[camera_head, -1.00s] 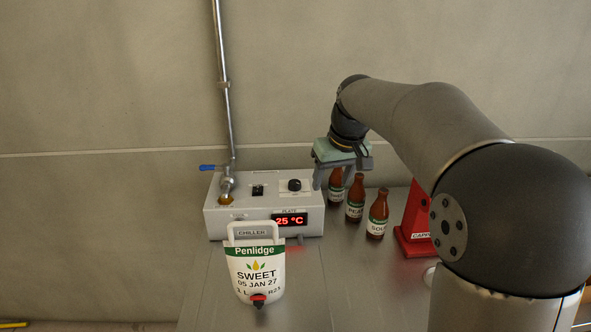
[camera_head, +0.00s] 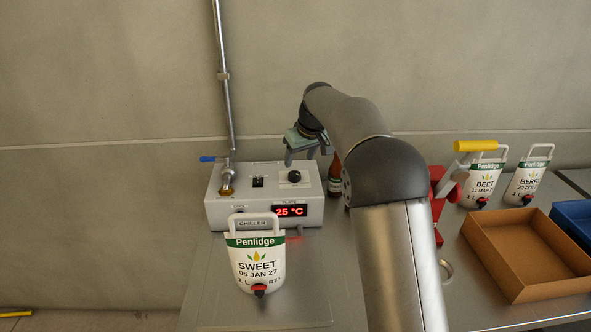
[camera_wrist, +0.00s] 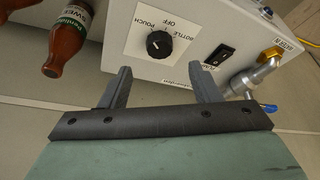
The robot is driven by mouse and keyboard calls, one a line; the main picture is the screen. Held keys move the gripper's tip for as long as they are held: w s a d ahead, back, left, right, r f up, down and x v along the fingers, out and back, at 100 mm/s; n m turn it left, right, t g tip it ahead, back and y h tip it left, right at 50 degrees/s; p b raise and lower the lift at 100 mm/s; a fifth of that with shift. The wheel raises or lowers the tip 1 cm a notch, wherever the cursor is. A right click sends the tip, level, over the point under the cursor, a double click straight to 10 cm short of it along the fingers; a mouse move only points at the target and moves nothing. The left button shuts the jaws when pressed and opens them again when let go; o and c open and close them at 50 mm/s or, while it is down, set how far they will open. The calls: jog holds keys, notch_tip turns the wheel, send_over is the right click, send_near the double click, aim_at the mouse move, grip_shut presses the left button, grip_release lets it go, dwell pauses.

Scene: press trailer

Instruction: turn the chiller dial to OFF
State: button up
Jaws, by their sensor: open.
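The chiller (camera_head: 232,212) is a pale grey box on the steel table, its red display reading 25 °C. Its black dial (camera_head: 294,176) sits on the top panel at right. In the wrist view the dial (camera_wrist: 159,44) is surrounded by the labels POUCH, BOTTLE and OFF; I cannot clearly tell which its pointer faces. My gripper (camera_head: 305,156) is open and empty, above and close to the dial in the head view. In the wrist view its fingertips (camera_wrist: 160,69) are spread apart, with the dial beyond the gap between them, apparently untouched.
A Penlidge SWEET pouch (camera_head: 259,262) stands before the chiller. A sauce bottle (camera_head: 335,178) stands right of it, others hidden by my arm. A blue-handled valve (camera_head: 222,160) is at the chiller's left. A brown tray (camera_head: 492,272) and two more pouches are at right.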

aim_at(294, 174)
jog(key=p+x, duration=0.1)
jog(key=x, duration=0.6)
jog(key=shift+s, duration=0.1)
jog(key=c, duration=1)
